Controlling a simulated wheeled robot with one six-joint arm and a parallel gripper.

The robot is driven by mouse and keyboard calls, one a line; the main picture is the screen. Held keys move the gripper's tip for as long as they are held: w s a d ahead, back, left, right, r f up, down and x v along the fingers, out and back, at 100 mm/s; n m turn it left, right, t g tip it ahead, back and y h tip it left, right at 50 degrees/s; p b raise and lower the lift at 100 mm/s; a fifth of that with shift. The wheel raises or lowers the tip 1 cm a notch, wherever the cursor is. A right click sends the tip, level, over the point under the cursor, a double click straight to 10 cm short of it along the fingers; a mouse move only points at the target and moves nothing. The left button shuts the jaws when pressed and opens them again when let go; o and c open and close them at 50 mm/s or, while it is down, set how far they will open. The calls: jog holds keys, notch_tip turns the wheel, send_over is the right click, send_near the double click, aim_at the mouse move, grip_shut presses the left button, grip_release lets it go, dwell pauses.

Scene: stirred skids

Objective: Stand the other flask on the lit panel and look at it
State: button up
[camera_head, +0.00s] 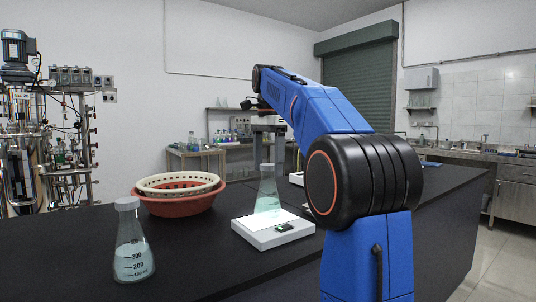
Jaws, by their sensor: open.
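A clear conical flask (268,196) with a pale cap and a little pale greenish liquid stands upright on the white lit panel (252,237). A second conical flask (131,248) with a whitish cap, printed volume marks and pale liquid stands upright on the black bench at the front left, apart from the panel. My gripper (268,158) is above the panel, pointing down, with its open fingers at the capped top of the flask there. Whether they touch it cannot be told.
A reddish-brown basin (178,206) with a cream perforated basket (177,185) in it sits on the bench behind and between the flasks. A pale object, partly hidden by my arm, is right of the panel. Bare black bench lies between the front-left flask and the panel.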

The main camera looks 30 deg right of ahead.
jog(key=shift+r, duration=1.8)
